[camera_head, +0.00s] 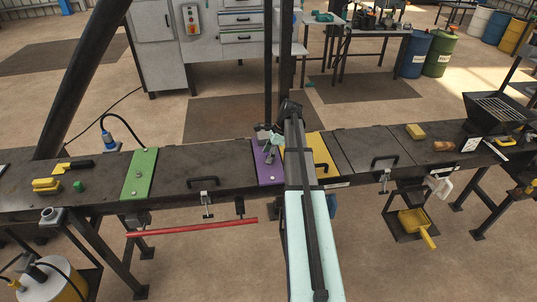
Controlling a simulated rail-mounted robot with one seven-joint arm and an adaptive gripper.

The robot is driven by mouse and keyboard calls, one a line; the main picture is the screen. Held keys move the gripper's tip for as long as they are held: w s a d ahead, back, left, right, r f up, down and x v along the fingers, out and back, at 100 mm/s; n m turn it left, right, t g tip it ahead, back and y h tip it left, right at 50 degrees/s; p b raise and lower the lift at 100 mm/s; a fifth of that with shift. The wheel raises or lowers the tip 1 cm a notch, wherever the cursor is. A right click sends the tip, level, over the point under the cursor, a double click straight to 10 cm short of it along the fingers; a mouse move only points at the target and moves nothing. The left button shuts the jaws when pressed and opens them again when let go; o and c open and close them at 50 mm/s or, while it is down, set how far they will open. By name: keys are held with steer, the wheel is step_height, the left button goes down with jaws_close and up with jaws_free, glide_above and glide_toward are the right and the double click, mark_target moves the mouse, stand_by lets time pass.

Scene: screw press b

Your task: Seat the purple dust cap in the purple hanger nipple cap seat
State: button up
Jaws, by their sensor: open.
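A purple plate (266,173) lies across the dark bench near the middle of the picture. My arm comes up from the bottom, and what looks like my gripper (269,156) is small and grey, over or just above this plate. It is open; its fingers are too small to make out. I cannot pick out the purple dust cap or the purple cap seat. They may be hidden by my arm and gripper or be too small to tell against the plate.
A yellow plate (325,172) lies right of the purple one, partly behind my arm, and a green plate (140,174) lies to the left. Yellow blocks (46,185) sit at the far left. A red bar (192,227) runs below the bench's front edge. Bench between the green and purple plates is mostly clear.

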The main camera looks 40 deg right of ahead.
steer(key=v, duration=1.2)
